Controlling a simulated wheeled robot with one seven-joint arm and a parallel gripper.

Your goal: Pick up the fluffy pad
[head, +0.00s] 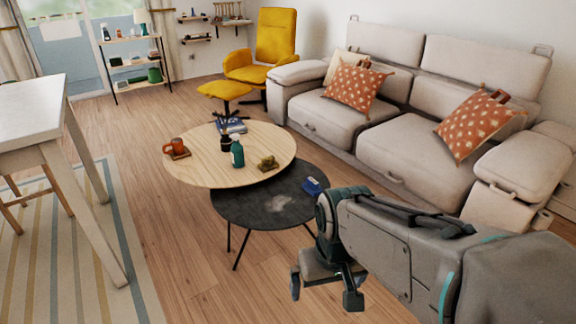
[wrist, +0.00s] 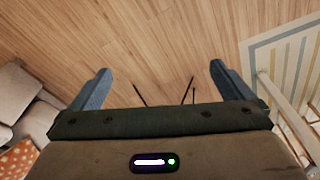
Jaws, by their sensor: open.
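A small blue item (head: 313,186) lies near the right edge of the low dark round table (head: 240,208); it may be the fluffy pad, but it is too small to be sure. A pale, blurry patch (head: 278,204) shows on the dark top beside it. My gripper (head: 325,290) is in front of the dark table, nearer to the camera, with its jaws apart and empty. In the wrist view, my gripper (wrist: 160,70) shows bare floor and thin dark legs between its fingers; neither the blue item nor a tabletop shows there.
The taller wooden round table (head: 205,160) overlaps the dark one and holds an orange mug (head: 176,147), a teal bottle (head: 237,153) and an olive item (head: 267,163). A sofa (head: 415,150) stands to the right, a white table (head: 30,110) to the left. Floor between is clear.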

